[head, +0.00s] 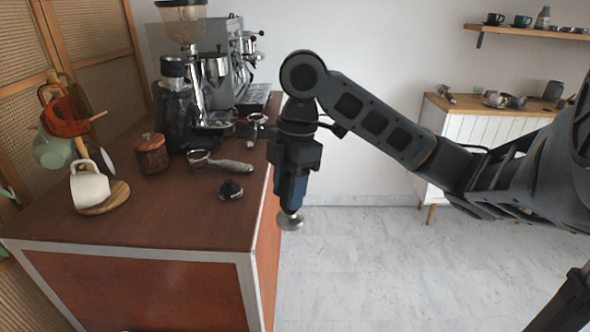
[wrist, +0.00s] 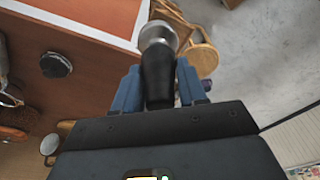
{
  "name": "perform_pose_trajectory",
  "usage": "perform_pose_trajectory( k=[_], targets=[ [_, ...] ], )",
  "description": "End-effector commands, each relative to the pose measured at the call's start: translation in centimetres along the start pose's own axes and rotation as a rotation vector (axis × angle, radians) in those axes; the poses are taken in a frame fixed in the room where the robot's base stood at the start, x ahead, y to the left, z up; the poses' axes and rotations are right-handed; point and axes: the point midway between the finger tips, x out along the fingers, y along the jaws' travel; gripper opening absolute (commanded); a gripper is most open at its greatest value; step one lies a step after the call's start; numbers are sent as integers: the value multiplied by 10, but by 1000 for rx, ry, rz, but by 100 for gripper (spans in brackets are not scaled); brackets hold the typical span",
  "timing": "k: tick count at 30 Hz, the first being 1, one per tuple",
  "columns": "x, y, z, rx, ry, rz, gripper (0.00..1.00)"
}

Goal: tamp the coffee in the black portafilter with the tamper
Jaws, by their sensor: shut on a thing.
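My gripper (head: 291,194) points down in the head view, beyond the right edge of the counter and over the floor. It is shut on the tamper, whose round metal base (head: 290,221) hangs below the fingers. In the wrist view, the tamper's black handle (wrist: 157,76) is between the blue fingers. A portafilter (head: 233,167) with a greyish handle lies on the counter, left of my gripper and apart from it. A second portafilter (head: 257,119) lies farther back by the espresso machine. I cannot tell which one is the black one, nor see the coffee clearly.
A small dark round object (head: 230,189) stands near the counter's (head: 150,230) right edge. A grinder (head: 174,105) and espresso machine (head: 236,70) stand behind. The counter's front is clear.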

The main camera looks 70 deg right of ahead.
Motion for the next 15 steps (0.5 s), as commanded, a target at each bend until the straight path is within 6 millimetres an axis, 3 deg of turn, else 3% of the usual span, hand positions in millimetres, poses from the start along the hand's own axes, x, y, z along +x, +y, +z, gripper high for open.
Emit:
perform_pose_trajectory(
  k=[8,15],
  targets=[
    [54,2,-49,185,7,23,5],
    [122,2,-118,434,19,56,5]
  ],
)
